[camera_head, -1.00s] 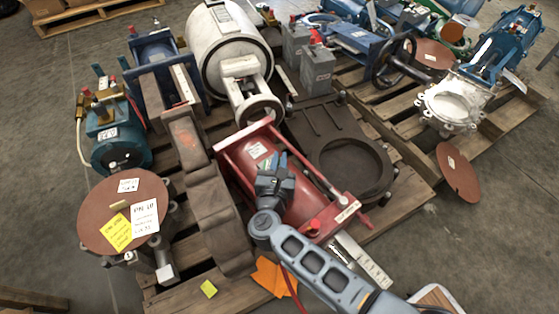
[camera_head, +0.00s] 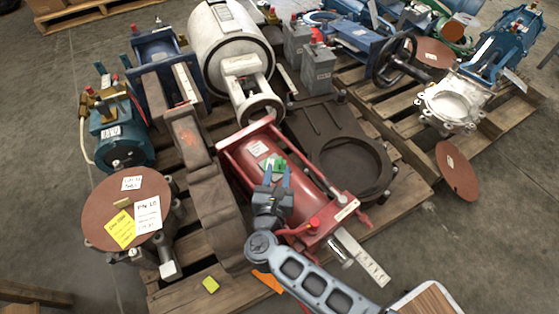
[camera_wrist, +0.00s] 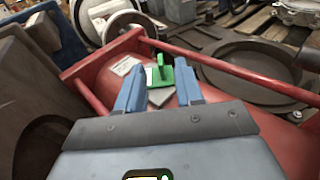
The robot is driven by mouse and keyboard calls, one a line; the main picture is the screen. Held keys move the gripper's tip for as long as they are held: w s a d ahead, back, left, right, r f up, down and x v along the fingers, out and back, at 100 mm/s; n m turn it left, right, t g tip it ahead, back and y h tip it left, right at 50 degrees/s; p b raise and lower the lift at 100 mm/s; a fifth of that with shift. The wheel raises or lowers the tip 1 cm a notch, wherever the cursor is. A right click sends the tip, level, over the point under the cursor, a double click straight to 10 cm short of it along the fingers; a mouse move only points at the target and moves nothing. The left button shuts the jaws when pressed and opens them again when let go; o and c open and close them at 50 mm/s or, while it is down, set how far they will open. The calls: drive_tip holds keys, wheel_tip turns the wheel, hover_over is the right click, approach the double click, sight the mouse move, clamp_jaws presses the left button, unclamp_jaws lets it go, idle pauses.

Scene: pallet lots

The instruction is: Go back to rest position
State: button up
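My gripper (camera_head: 277,175) is over the red cylinder (camera_head: 295,195) on the near pallet (camera_head: 190,290). Its blue fingers stand apart and look open in the wrist view (camera_wrist: 160,85). A small green piece (camera_wrist: 160,68) with a grey part below it shows between and beyond the fingertips. It also shows in the head view (camera_head: 275,165). I cannot tell whether the fingers touch it or whether it rests on the cylinder. My grey arm reaches in from the bottom right of the head view.
A brown flange disc (camera_head: 128,208) with paper labels stands at left. A brown cast plate (camera_head: 320,130) with a round opening lies behind the cylinder, with a white drum (camera_head: 230,45) farther back. Concrete floor is free at lower right.

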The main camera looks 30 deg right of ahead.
drive_tip(key=shift+v, duration=1.05)
drive_tip(key=shift+r, duration=0.15)
